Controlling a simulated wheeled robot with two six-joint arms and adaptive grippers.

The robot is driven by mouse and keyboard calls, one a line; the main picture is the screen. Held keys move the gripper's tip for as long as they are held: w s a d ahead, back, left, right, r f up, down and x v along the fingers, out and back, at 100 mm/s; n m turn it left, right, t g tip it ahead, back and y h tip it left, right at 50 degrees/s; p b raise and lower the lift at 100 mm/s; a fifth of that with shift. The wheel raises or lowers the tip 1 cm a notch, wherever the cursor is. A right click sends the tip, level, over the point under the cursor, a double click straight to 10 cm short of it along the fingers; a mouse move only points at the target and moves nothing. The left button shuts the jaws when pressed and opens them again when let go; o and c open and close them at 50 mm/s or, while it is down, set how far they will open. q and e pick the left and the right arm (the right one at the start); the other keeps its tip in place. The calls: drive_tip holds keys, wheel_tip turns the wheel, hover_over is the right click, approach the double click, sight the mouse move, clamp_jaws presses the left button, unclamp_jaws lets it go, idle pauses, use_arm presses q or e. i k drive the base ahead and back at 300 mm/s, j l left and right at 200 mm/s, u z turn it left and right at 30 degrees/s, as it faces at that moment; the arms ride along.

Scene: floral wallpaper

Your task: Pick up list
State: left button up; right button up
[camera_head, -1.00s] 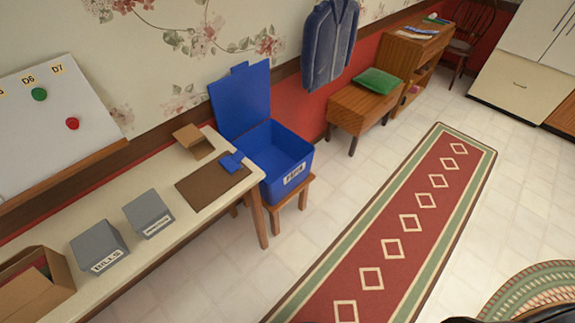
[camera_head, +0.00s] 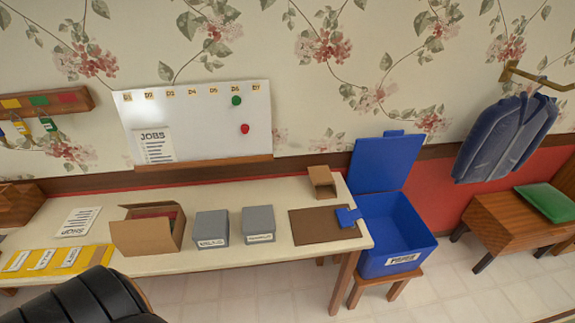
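A white paper sheet headed SHOP (camera_head: 78,221) lies flat on the left part of the long cream table (camera_head: 275,203). A second white sheet headed JOBS (camera_head: 155,146) is upright against the lower left of the whiteboard (camera_head: 200,105). Both carry lines of text too small to read. Neither of my grippers can be made out in this view.
The table holds a yellow labelled strip (camera_head: 55,260), an open cardboard box (camera_head: 148,236), grey boxes (camera_head: 211,228) and a brown mat (camera_head: 318,226). A blue lidded bin (camera_head: 400,235) stands on a stool at right.

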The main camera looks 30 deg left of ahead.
sight(156, 144)
drive_tip(key=u, duration=2)
drive_tip(key=i+j, duration=0.1)
drive_tip(key=j, duration=0.25)
drive_tip(key=i+j, duration=0.15)
drive_tip(key=j, duration=0.2)
drive_tip(key=i+j+z, duration=0.1)
drive_tip(key=j, duration=0.25)
drive_tip(key=i+j, duration=0.1)
drive_tip(key=j, duration=0.25)
